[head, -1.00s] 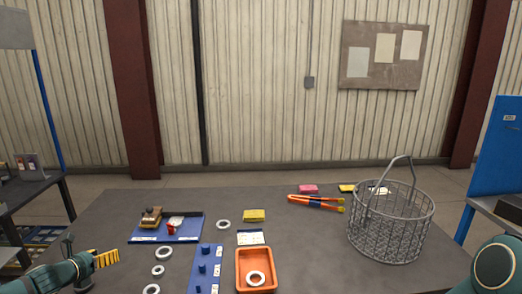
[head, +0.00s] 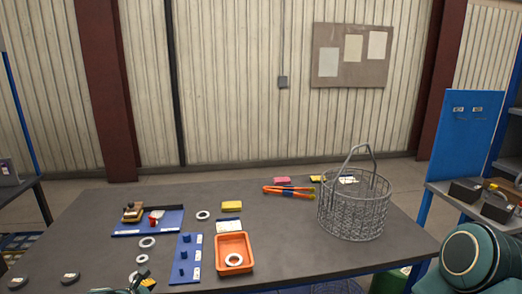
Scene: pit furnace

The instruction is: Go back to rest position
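My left gripper (head: 130,290) only just shows at the bottom edge, at the near side of the table, with a bit of yellow beside it. Most of it is cut off, so I cannot tell its opening or whether it holds anything. My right arm shows as a teal rounded link at the lower right; its gripper is out of view. The grey table (head: 280,222) lies in front of me.
On the table are a wire basket (head: 354,212), orange tray (head: 219,267) holding a ring, blue peg board (head: 185,270), blue board (head: 130,231), orange tongs (head: 289,191), yellow block (head: 231,206) and loose rings (head: 203,215). A blue-panelled shelf (head: 462,135) stands right.

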